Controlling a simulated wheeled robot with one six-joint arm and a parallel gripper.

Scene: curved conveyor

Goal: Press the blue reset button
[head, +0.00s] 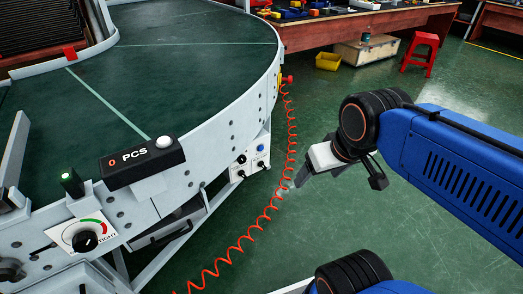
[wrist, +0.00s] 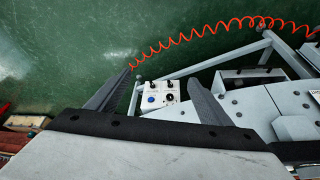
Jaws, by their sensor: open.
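The blue reset button (wrist: 151,99) is a small round blue cap on a white control panel (wrist: 160,97) in the wrist view. Black knobs or switches sit beside it on the same panel. In the head view the panel (head: 241,175) is on the conveyor's outer side, low and near the middle, and the blue button (head: 261,147) is only a tiny spot. My gripper (head: 301,178) is in the air to the right of the panel, apart from it. In the wrist view my gripper (wrist: 160,76) is open and empty, with the panel showing between its two dark fingers.
An orange coiled cable (head: 265,215) hangs between the conveyor side and my gripper. The curved conveyor (head: 190,65) fills the left. A PCS box (head: 140,160) and a dial (head: 85,238) are at its near edge. A red stool (head: 421,50) stands far off; green floor is open.

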